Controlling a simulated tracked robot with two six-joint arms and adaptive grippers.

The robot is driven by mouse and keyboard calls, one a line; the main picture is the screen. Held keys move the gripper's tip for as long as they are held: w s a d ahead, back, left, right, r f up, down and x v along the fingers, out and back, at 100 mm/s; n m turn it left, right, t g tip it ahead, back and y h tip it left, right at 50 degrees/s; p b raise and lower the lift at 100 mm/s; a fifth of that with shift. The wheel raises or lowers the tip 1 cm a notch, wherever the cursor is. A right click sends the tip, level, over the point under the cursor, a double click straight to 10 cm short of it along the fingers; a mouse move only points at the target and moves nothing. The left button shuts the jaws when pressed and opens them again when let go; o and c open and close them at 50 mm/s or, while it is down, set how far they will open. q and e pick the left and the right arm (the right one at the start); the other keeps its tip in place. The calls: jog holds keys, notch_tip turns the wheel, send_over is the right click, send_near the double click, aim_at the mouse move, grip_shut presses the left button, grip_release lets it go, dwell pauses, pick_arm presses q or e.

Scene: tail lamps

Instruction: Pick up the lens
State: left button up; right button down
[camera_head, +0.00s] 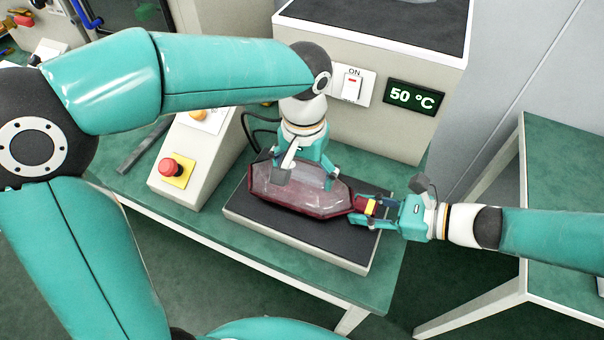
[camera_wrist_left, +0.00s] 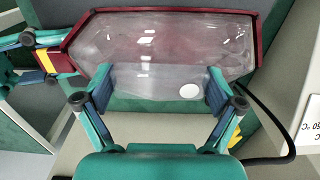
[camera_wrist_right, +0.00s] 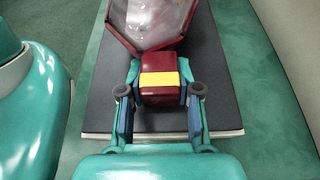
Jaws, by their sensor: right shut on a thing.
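The lens (camera_head: 287,188) is a long clear shell with a dark red rim. It lies on the black pad and fills the upper part of the left wrist view (camera_wrist_left: 160,45). A dark red block with a yellow band (camera_wrist_right: 160,82) sits at its right end in the head view. My right gripper (camera_head: 364,208) is shut on that block from the right. My left gripper (camera_head: 303,178) points down at the lens's far side. Its fingers (camera_wrist_left: 158,95) are spread wide on either side of a clear section; contact cannot be told.
The black-topped pad (camera_head: 250,215) rests on a green table (camera_head: 130,185). A box with a red button (camera_head: 170,167) stands left of it. Behind is a machine with an ON switch (camera_head: 352,86) and a 50 °C display (camera_head: 413,97). Another green table (camera_head: 560,190) stands at right.

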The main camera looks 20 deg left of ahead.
aim_at(304, 171)
pick_arm(q)
jog(key=shift+c, duration=0.4)
jog(key=shift+d+r, duration=0.1)
jog(key=shift+r, duration=0.45)
notch_tip(304, 171, up, 9)
jog(key=shift+f, duration=0.1)
pick_arm(e)
jog(key=c, duration=0.7)
grip_release()
